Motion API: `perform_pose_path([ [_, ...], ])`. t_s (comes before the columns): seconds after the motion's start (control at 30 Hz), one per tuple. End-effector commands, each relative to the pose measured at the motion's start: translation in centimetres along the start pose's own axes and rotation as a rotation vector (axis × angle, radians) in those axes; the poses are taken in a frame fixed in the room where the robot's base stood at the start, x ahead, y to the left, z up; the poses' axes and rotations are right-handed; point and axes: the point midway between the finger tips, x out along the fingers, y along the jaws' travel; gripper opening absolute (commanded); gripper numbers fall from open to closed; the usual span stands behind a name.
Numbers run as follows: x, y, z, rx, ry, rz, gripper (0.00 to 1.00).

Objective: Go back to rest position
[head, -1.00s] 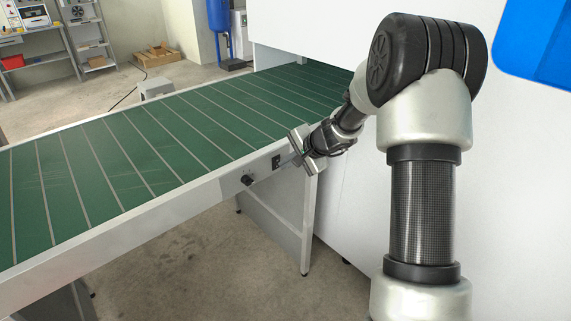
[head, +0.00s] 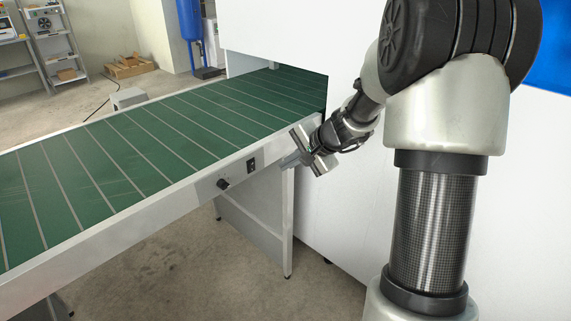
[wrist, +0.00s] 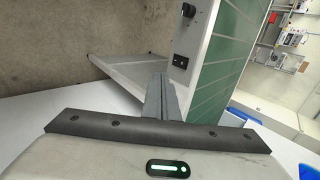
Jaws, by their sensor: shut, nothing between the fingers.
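My gripper (head: 290,161) is in the middle of the head view, in front of the conveyor's near side rail, by the white machine. Its fingers are together and empty. In the wrist view the closed fingers (wrist: 161,100) point toward the conveyor's side, near a black switch plate. From the head view I cannot tell exactly how far the fingertips are from the rail.
The green conveyor belt (head: 130,155) runs from the left into the white machine (head: 345,215) and is empty. A black knob (head: 223,184) and switch plate (head: 250,166) stick to its near side rail. Shelves (head: 52,50), a wooden pallet (head: 130,66) and a blue tank (head: 190,20) stand behind. Floor below is clear.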

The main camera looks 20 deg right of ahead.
Motion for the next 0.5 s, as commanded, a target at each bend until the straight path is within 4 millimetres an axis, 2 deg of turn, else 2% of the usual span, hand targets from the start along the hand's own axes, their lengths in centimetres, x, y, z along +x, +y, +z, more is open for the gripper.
perform_pose_path([
  [0.17,-0.2,-0.3,0.4,-0.014,-0.002,0.001,0.00],
  [0.27,-1.6,-1.3,2.4,-0.089,-0.015,0.014,0.00],
  [0.37,-4.5,-2.7,6.5,-0.241,-0.038,0.043,0.00],
  [0.4,-6.0,-3.1,8.4,-0.318,-0.046,0.060,0.00],
  [0.5,-10.0,-3.0,13.3,-0.517,-0.063,0.113,0.00],
])
